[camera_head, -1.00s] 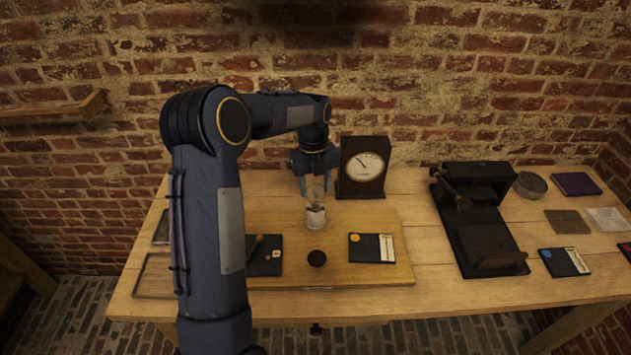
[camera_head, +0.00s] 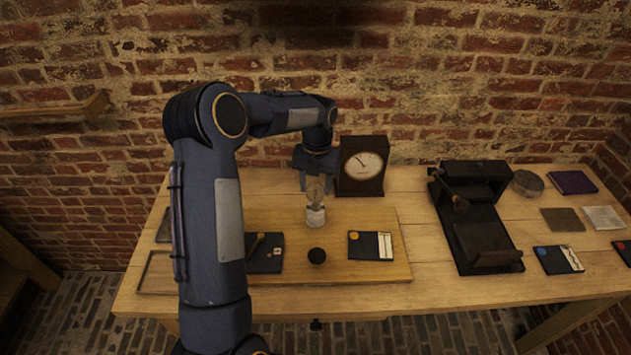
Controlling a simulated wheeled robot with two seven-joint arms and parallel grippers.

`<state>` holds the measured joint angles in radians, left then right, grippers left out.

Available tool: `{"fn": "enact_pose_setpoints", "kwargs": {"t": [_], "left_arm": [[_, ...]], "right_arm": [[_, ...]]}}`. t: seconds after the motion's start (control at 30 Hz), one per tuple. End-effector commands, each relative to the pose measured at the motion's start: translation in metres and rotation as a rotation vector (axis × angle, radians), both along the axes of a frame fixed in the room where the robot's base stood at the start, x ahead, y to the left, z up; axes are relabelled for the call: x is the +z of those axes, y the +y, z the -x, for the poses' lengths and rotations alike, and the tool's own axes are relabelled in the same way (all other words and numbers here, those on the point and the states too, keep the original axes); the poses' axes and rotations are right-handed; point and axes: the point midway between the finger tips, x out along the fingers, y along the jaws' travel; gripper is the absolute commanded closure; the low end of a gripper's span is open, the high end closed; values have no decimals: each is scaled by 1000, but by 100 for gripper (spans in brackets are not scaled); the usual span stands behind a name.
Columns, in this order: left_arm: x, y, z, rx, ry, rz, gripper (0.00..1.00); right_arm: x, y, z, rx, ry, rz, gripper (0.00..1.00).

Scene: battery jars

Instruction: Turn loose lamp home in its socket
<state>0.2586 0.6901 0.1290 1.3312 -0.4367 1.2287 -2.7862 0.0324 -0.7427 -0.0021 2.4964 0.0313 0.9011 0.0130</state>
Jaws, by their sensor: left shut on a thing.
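The lamp (camera_head: 315,190) is a small clear glass bulb. It stands upright over its pale socket (camera_head: 316,216) on the wooden board at the middle of the table. My left gripper (camera_head: 315,182) comes down from above and is shut on the lamp, its fingers around the glass. How deep the lamp sits in the socket is too small to tell. My right gripper is not in view.
On the board (camera_head: 345,271) are a black knob (camera_head: 317,256), a lever switch (camera_head: 264,253) and a dark card (camera_head: 370,246). A black press-like device (camera_head: 477,215) stands to the right.

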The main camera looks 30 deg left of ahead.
Motion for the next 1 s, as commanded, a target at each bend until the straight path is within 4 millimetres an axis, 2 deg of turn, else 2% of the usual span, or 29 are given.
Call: {"fn": "enact_pose_setpoints", "kwargs": {"t": [0.13,0.17,0.3,0.37,0.67,0.77,1.0], "left_arm": [[0,0,0,0,0,0,80],[0,0,0,1,0,0,51],[0,0,0,2,0,1,33],[0,0,0,2,0,1,27],[3,0,-1,3,-1,0,27],[13,0,-2,3,-4,-1,27],[54,2,-7,2,-6,1,27]], "right_arm": [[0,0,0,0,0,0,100],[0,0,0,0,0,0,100],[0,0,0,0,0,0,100],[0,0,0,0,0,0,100],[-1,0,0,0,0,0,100],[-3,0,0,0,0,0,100],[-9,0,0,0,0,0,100]]}}
